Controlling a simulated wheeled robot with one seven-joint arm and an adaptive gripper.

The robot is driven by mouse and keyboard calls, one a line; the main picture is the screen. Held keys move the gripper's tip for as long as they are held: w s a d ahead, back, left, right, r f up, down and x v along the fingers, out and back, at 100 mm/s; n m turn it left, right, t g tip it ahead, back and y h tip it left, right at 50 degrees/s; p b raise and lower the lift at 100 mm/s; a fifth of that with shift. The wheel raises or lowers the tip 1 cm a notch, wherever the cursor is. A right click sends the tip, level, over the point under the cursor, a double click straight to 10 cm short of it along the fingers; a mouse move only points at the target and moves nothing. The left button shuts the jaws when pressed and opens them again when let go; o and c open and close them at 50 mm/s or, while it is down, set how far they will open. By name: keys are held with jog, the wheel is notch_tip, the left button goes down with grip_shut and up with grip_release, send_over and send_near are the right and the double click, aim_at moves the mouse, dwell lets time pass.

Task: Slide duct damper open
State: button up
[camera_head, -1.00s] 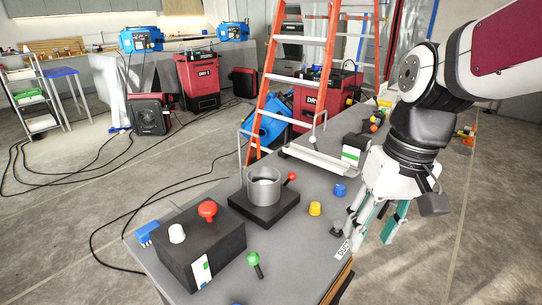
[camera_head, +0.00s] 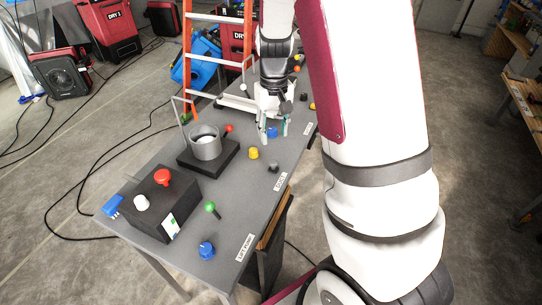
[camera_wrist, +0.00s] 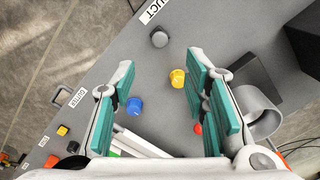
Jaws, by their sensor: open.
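A grey open-topped duct cylinder (camera_head: 205,147) stands on a dark square base (camera_head: 190,160) on the grey bench. A red ball handle (camera_head: 229,128), probably the damper's, sticks up beside it. Its slide plate is not clear to me. The cylinder also shows at the right of the wrist view (camera_wrist: 258,112), partly behind a finger. The red ball (camera_wrist: 198,128) shows close to the right-hand finger there. My gripper (camera_head: 274,131) is open and empty above the bench, to the right of the red ball and apart from it. Its teal pads are spread wide in the wrist view (camera_wrist: 158,72).
Yellow (camera_head: 253,153) and blue (camera_head: 272,132) knobs and a grey knob (camera_head: 273,168) stand near the gripper. A "DUCT" label (camera_head: 281,182) lies at the bench edge. A dark box (camera_head: 163,203) with red and white knobs is nearer. An orange ladder (camera_head: 188,60) stands behind.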

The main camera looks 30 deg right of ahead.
aim_at(274, 162)
notch_tip(274, 162, down, 11)
jog(key=shift+f, duration=0.15)
dwell(0.4)
grip_shut()
